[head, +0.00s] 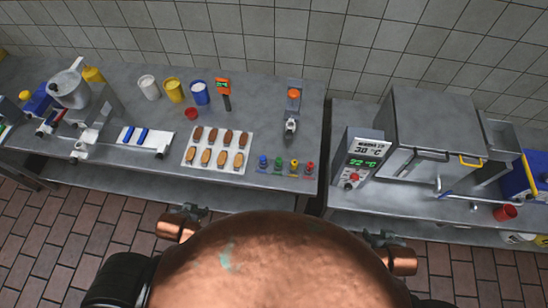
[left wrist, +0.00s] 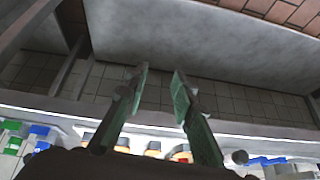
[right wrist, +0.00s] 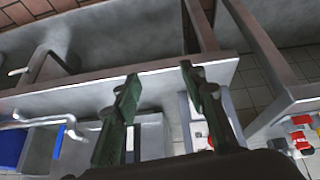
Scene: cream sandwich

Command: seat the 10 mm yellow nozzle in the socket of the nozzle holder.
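A small yellow nozzle (head: 294,167) stands near the front edge of the left steel table. It is in a row between a green nozzle (head: 278,165) and a red nozzle (head: 309,169), with a blue nozzle (head: 263,162) at the left end. A grey upright fixture with an orange part (head: 293,95) stands behind them, with a small grey piece (head: 290,127) in front. I cannot tell which is the nozzle holder, and no socket shows clearly. My left gripper (left wrist: 158,76) and right gripper (right wrist: 158,80) are open and empty, low in front of the tables, away from the nozzles.
A white tray (head: 244,154) of brown and tan sandwich pieces lies left of the nozzles. Behind it are cups and an orange-topped device (head: 223,88). A gap separates the tables. An oven-like box (head: 420,125) with a display stands on the right table.

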